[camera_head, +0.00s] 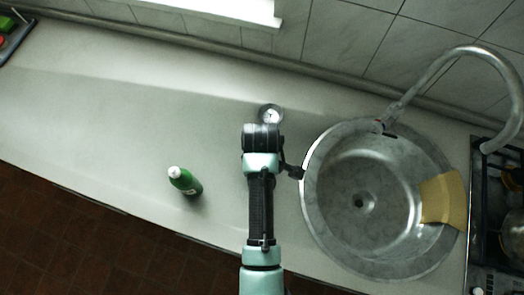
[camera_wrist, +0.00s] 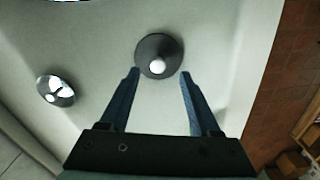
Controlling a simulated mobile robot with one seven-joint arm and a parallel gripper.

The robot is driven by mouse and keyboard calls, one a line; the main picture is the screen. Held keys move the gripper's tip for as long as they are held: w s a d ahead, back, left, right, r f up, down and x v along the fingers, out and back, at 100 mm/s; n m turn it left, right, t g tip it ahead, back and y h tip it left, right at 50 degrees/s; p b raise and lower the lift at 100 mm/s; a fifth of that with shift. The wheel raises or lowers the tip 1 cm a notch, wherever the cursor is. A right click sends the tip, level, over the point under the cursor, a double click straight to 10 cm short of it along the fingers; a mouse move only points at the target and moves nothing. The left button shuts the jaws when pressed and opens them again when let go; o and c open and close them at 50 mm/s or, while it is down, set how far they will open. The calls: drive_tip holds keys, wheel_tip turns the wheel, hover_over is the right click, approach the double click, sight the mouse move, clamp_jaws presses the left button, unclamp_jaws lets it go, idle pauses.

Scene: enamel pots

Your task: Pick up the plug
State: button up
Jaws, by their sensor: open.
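The plug (camera_wrist: 150,48) appears to be a dark round disc with a pale knob in its middle. In the wrist view it lies flat on the pale counter, at the upper centre. My gripper (camera_wrist: 160,72) is open, with its two blue fingers pointing toward the plug and the disc lined up between the fingertips. Nothing is held. I cannot tell how high the fingers are above the counter. In the head view my arm (camera_head: 262,140) covers this spot, and neither the plug nor the fingers can be made out.
A small round silvery object (camera_head: 271,114) stands just beyond my arm; it also shows in the wrist view (camera_wrist: 55,90). A green bottle (camera_head: 186,182) stands to the left. A steel sink (camera_head: 330,215) with a yellow cloth (camera_head: 443,198) lies right. The left counter is mostly clear.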

drive_tip(key=shift+w+d+f, duration=0.1)
drive_tip(key=shift+f, duration=2)
clamp_jaws()
